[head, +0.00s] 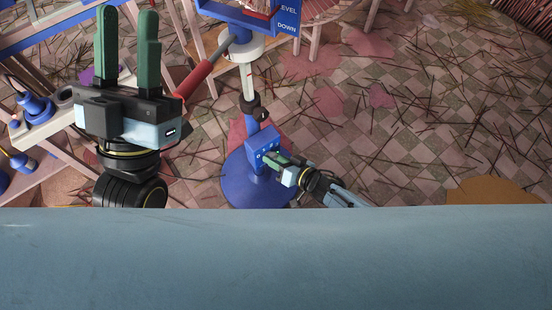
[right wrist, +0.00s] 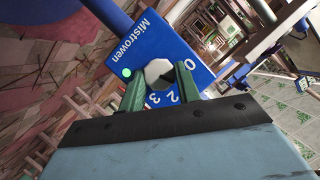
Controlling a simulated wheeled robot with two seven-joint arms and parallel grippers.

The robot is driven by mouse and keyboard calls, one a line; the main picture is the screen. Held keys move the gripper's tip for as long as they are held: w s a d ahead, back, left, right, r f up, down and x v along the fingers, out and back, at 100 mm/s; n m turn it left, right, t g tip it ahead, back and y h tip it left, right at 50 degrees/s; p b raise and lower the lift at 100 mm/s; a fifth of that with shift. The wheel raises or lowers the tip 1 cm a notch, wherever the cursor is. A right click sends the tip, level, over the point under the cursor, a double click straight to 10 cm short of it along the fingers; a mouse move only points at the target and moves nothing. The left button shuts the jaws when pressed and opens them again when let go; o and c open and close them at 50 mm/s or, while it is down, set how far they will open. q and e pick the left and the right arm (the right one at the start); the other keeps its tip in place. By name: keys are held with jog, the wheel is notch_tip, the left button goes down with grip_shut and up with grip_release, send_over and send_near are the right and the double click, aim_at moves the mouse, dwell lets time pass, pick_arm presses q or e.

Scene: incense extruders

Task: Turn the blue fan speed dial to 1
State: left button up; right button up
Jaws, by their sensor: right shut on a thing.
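The blue fan's stand has a round blue base (head: 245,185) and a blue control box (head: 262,138), which also shows in the right wrist view (right wrist: 165,38). A pale, many-sided dial (right wrist: 158,72) sits on the box face, with printed numbers around it; a 0, 2 and 3 are readable, partly covered by the fingers. A pointer mark cannot be made out. My right gripper (head: 271,157) is at the box, its green fingers shut on the dial from both sides. My left gripper (head: 126,18) is raised at the left, open and empty, away from the fan.
A green light (right wrist: 127,73) shows on the box. A table with blue items (head: 35,108) is at the left.

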dwell(0.3)
jog(key=o, duration=1)
